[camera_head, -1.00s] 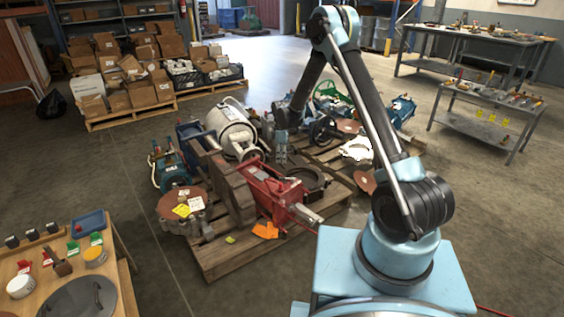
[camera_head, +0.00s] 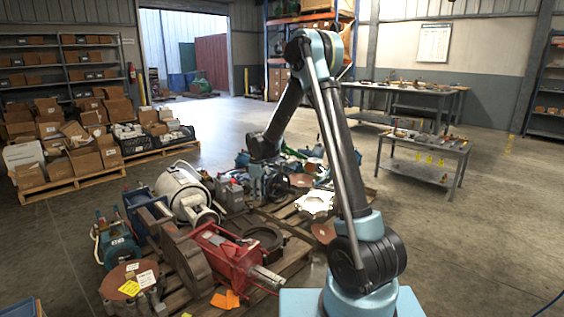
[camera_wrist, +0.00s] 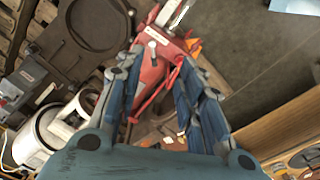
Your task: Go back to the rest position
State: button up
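My gripper (camera_head: 266,187) hangs at the end of my bent arm above the pallet of machine parts. In the wrist view, its two blue-grey fingers (camera_wrist: 160,62) stand apart with nothing held between them. Through the gap, the red machine (camera_wrist: 150,62) shows below. The red machine also shows in the head view (camera_head: 222,254), to the left of my arm. I cannot tell the exact height of my gripper above the parts.
The wooden pallet (camera_head: 290,262) is crowded with parts, among them a white drum (camera_head: 182,193). Boxes (camera_head: 75,150) stand on another pallet at left. A low metal table (camera_head: 420,168) with tools stands at right. The concrete floor (camera_head: 470,235) at right is clear.

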jog(key=s+d+r+m+t, duration=0.1)
jog(key=s+d+r+m, duration=0.3)
jog(key=s+d+r, duration=0.5)
jog(key=s+d+r+m, duration=0.3)
jog(key=s+d+r, duration=0.35)
jog(key=d, duration=0.35)
jog(key=s+d+f+m, duration=0.2)
jog(key=s+d, duration=0.1)
jog(key=s, duration=0.5)
jog(key=s+d+f+m, duration=0.2)
jog(key=s+d+m, duration=0.1)
jog(key=s, duration=0.5)
jog(key=s+d+f+m+t, duration=0.1)
jog(key=s+d+f+m, duration=0.2)
jog(key=s+d, duration=0.2)
jog(key=s, duration=0.3)
jog(key=shift+d, duration=0.15)
jog(key=shift+s, duration=0.1)
jog(key=shift+w+f, duration=0.2)
jog(key=shift+w, duration=0.2)
